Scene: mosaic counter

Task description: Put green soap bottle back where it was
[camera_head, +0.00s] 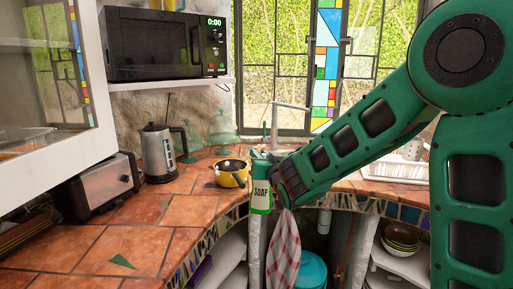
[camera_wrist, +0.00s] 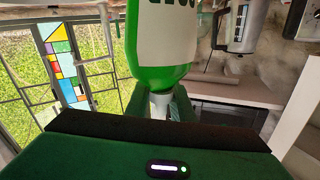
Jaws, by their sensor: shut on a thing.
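The green soap bottle (camera_head: 261,201) has a white SOAP label and is upright near the counter's front edge, left of my forearm's end. My gripper (camera_wrist: 160,104) is shut on the bottle's pale neck. In the wrist view, which is upside down, the bottle's green body (camera_wrist: 160,70) fills the top middle. In the head view the bottle's base overlaps the counter edge, and it appears held in front of it; I cannot tell its exact height. Its neck is partly hidden by my gripper.
The tiled counter (camera_head: 125,222) curves along the wall. A yellow pot (camera_head: 231,180) stands just left of the bottle, with a kettle (camera_head: 158,154) and toaster (camera_head: 104,187) farther left. A dish rack (camera_head: 395,168) is at right. A checkered towel (camera_head: 284,245) hangs below. Front-left tiles are clear.

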